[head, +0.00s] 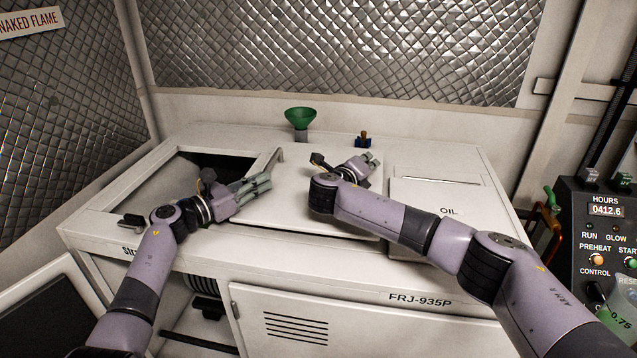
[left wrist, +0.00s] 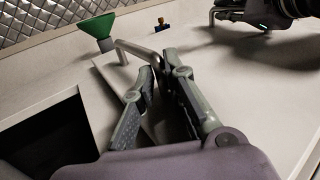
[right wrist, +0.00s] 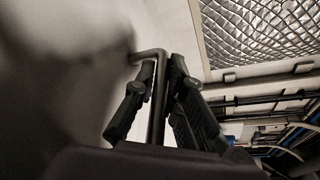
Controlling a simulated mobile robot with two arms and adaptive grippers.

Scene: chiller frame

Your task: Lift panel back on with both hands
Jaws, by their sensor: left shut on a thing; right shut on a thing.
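The panel (head: 300,215) is a flat cream sheet at the middle of the cabinet top, right of a dark opening (head: 215,168). A dark line runs under its front edge; I cannot tell whether it rests or hangs slightly above. My left gripper (head: 264,183) is shut on the panel's left bar handle, whose bent grey end shows in the left wrist view (left wrist: 135,48). My right gripper (head: 371,160) is shut on the right handle; this bent bar runs between the fingers in the right wrist view (right wrist: 157,90). The fingers partly hide both handles.
A green funnel (head: 300,117) and a small blue fitting with a brass top (head: 363,139) stand behind the panel. A lid marked OIL (head: 440,195) lies close on the right. A control box (head: 600,235) stands at far right. Quilted walls (head: 330,50) close off the back.

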